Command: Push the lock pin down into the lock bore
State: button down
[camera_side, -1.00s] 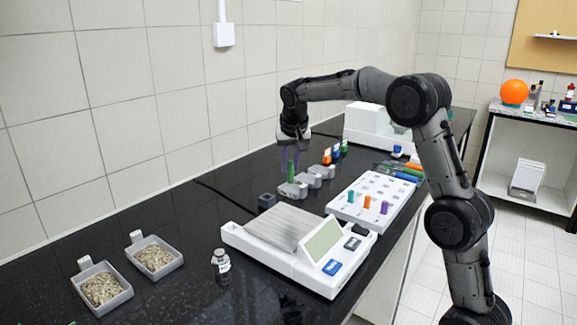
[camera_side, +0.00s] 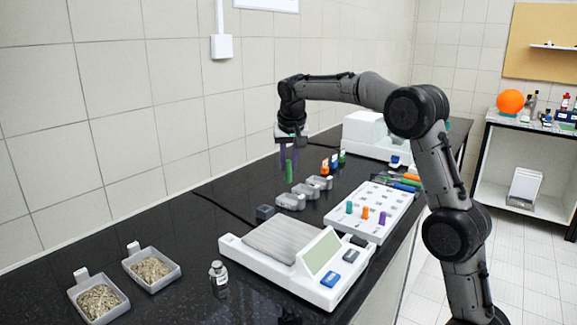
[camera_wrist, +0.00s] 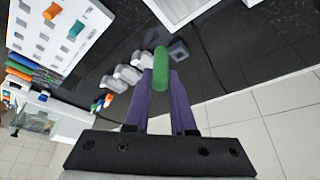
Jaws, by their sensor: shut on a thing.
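My gripper (camera_side: 288,165) is shut on an upright green pin (camera_side: 289,172), held above the counter. In the wrist view the green pin (camera_wrist: 161,68) sits between the two purple fingers. I cannot tell for sure that this is the lock pin. A small dark grey block (camera_side: 265,212) stands on the counter below and left of the gripper. In the wrist view this block (camera_wrist: 178,51) shows a dark recess in its top, just beyond the pin's end, which may be the lock bore. The pin is apart from the block.
Grey clamp-like pieces (camera_side: 291,202) lie near the block. A white board (camera_side: 338,222) with teal, orange and purple pegs is to the right. A white scale-like device (camera_side: 235,250) stands in front. Small orange, blue and green bottles (camera_side: 334,161) stand behind. Two sample trays (camera_side: 125,305) are front left.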

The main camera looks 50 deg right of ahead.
dwell(0.4)
jog(key=shift+w+r, duration=0.15)
jog(key=w+a+f+n+t+y, duration=0.1)
jog(key=w+a+f+n, duration=0.1)
jog(key=w+a+n, duration=0.45)
jog(key=y, duration=0.1)
send_over(227, 236)
jog(key=s, duration=0.2)
notch_tip(227, 236, down, 2)
notch_tip(227, 236, down, 8)
jog(key=shift+w+a+f, duration=0.15)
jog(key=shift+w+a, duration=0.05)
jog(key=shift+f+m, duration=0.25)
jog(key=shift+f, duration=1.6)
dwell(2.8)
jog(key=c, duration=0.7)
grip_release()
